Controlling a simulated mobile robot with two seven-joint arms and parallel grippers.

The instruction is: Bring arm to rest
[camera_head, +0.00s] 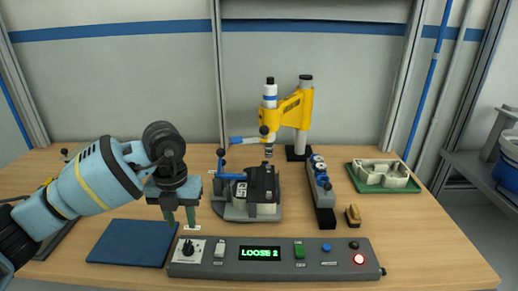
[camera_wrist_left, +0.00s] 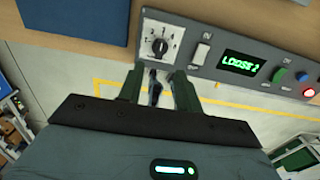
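My left arm comes in from the left in the head view. My left gripper (camera_head: 181,218) points down above the front of the bench, near the control panel's left end. Its two green fingers are apart. In the wrist view the gripper (camera_wrist_left: 157,90) shows with its fingers spread and the panel's rotary knob (camera_wrist_left: 160,47) beyond the tips. A small dark shape shows between the fingers there; I cannot tell what it is. My right gripper is not in view.
The grey control panel (camera_head: 210,269) reads "LOOSE 2" and has a lit red button (camera_head: 359,259). A blue mat (camera_head: 130,242) lies left of it. Behind stand a clamp fixture (camera_head: 262,187), a yellow press (camera_head: 290,108), a dark rail block (camera_head: 321,192) and a green tray (camera_head: 384,189).

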